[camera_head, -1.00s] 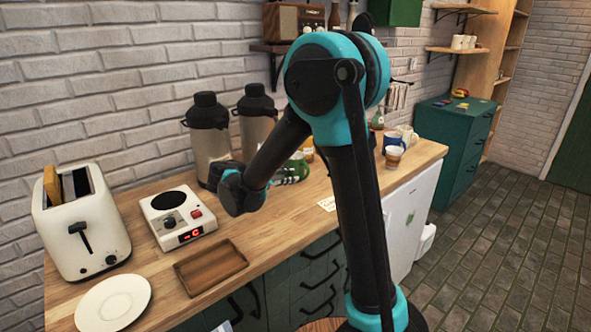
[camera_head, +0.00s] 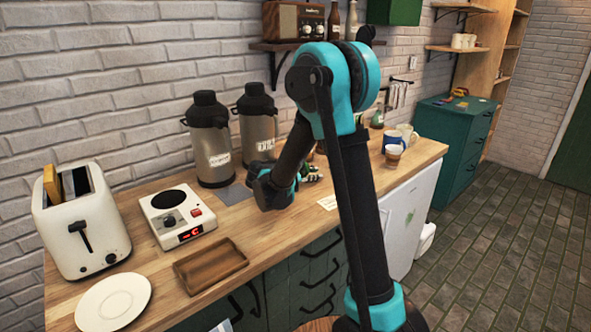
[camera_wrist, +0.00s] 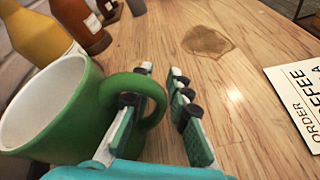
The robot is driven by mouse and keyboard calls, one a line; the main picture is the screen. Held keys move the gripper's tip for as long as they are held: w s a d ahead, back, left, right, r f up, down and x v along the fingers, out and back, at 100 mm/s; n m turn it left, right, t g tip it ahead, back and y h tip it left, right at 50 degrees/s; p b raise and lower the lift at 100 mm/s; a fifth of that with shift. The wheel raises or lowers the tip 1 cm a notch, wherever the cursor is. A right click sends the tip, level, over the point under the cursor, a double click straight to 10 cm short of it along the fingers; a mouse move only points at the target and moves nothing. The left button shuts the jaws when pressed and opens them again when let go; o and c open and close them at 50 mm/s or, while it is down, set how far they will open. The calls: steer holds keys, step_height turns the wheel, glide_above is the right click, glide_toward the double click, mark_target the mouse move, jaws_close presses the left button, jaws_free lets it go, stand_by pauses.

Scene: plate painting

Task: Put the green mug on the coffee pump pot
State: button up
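The green mug (camera_wrist: 45,110) stands upright on the wooden counter at the left of the wrist view, its white inside showing. Its handle (camera_wrist: 153,92) points toward my gripper (camera_wrist: 162,82). My gripper is open, with the left finger at the handle's loop and the right finger apart from it; contact is unclear. In the head view my gripper (camera_head: 312,173) is low over the counter, and my arm hides the mug. Two steel coffee pump pots with black tops, a left one (camera_head: 211,150) and a right one (camera_head: 257,130), stand by the wall, left of my gripper.
A yellow bottle (camera_wrist: 35,32) and a brown bottle (camera_wrist: 80,22) stand close behind the mug. A coffee sign (camera_wrist: 298,95) and a brown stain (camera_wrist: 207,42) lie to the right.

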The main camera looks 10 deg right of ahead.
jaws_close()
stand_by(0.6)
